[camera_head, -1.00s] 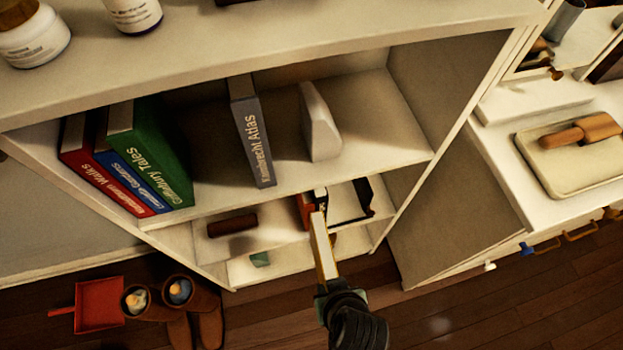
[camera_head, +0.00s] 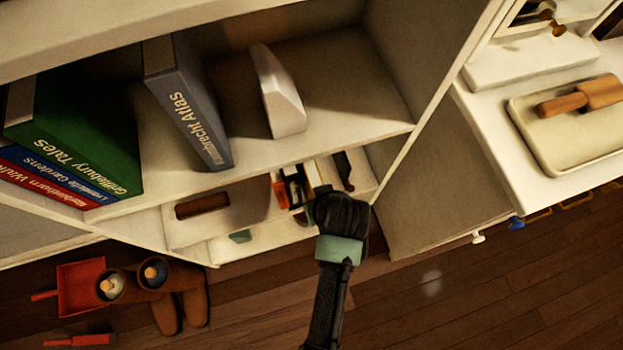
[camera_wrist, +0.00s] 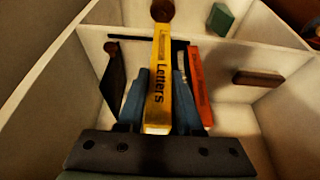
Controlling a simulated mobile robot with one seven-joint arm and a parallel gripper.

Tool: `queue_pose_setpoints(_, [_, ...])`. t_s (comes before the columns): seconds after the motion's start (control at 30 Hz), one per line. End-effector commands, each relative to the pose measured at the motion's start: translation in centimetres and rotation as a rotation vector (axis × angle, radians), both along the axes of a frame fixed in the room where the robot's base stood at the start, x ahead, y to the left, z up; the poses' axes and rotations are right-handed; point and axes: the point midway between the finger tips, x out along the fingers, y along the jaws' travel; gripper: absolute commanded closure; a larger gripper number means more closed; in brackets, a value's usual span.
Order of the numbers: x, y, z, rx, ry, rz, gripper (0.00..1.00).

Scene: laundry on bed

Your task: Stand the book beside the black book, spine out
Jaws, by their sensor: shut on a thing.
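My gripper (camera_head: 320,194) is shut on a yellow book. In the wrist view its blue-grey fingers (camera_wrist: 158,82) clasp both sides of the yellow book (camera_wrist: 157,75), whose spine reads "Letters" and faces my wrist. The book is upright inside the lower shelf compartment; I cannot tell if it touches the shelf. An orange-red book (camera_wrist: 200,88) stands just right of it. A dark upright piece (camera_wrist: 113,85) stands to the left, apart from it. A narrow black edge (camera_head: 294,184) shows beside the orange book; I cannot tell which dark thing is the black book.
The shelf above holds a grey book (camera_head: 190,100), a white block (camera_head: 277,95) and a green book (camera_head: 75,140). A red dustpan (camera_head: 80,288) and brown boots (camera_head: 180,305) are on the floor.

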Motion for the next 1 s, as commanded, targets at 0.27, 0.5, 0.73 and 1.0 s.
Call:
queue_pose_setpoints(0.27, [2.5, 0.8, 0.1, -0.001, -0.004, 0.0, 1.0])
queue_pose_setpoints(0.5, [5.1, 1.7, -0.8, 0.0, 0.001, -0.001, 1.0])
queue_pose_setpoints(0.73, [5.1, 1.6, -1.4, 0.0, -0.003, 0.0, 1.0])
queue_pose_setpoints(1.0, [5.0, 1.6, -1.9, 0.0, 0.001, -0.001, 0.64])
